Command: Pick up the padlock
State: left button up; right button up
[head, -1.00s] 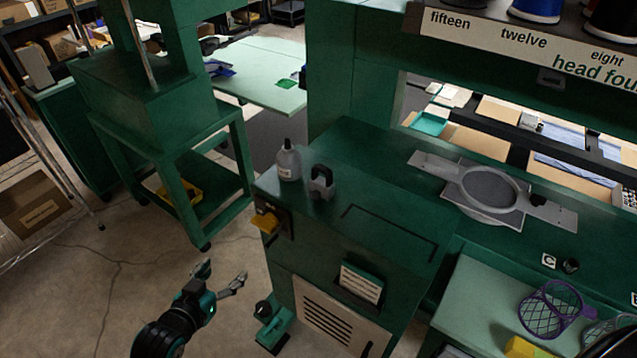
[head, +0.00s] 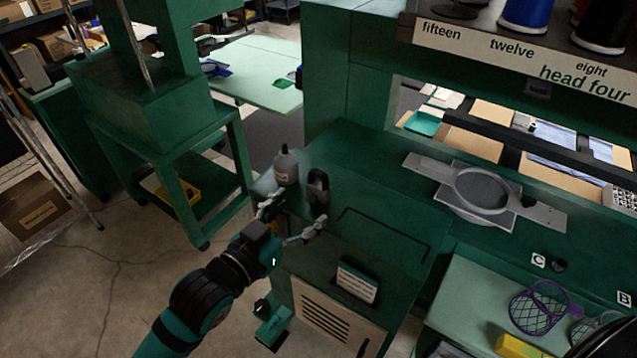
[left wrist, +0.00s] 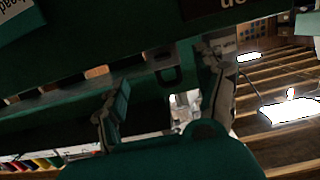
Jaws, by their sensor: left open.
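The padlock (head: 318,190) is dark with a thick upright shackle. It stands on the green machine top (head: 365,185) near its left front corner. My left gripper (head: 294,217) is open and empty, its fingers apart just in front of the padlock and close to the machine's front edge. In the head view I cannot tell whether a finger touches anything. In the left wrist view, a dark looped shape that looks like the padlock (left wrist: 168,76) shows between the open fingers (left wrist: 165,90), beyond their tips.
A grey bottle (head: 286,170) stands just left of the padlock. A grey hoop clamp (head: 482,190) lies further right on the machine. A lower green shelf at right holds a purple mesh cup (head: 537,308) and a yellow block (head: 520,347). Bare floor lies at left.

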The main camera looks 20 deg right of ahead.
aim_at(315, 191)
pick_arm(q)
jog(key=shift+x, duration=0.8)
jog(key=x, duration=0.1)
jog(key=p+x, duration=0.1)
jog(key=x, duration=0.1)
jog(key=p+x, duration=0.1)
jog(key=shift+w+d+r, duration=0.15)
jog(key=shift+w+r, duration=0.25)
jog(key=shift+w, duration=0.1)
jog(key=shift+w+d+f, duration=0.15)
jog(key=shift+d, duration=0.05)
jog(key=shift+a, duration=0.1)
jog(key=shift+c, duration=0.4)
jog(key=shift+c, duration=1.3)
jog(key=c, duration=1)
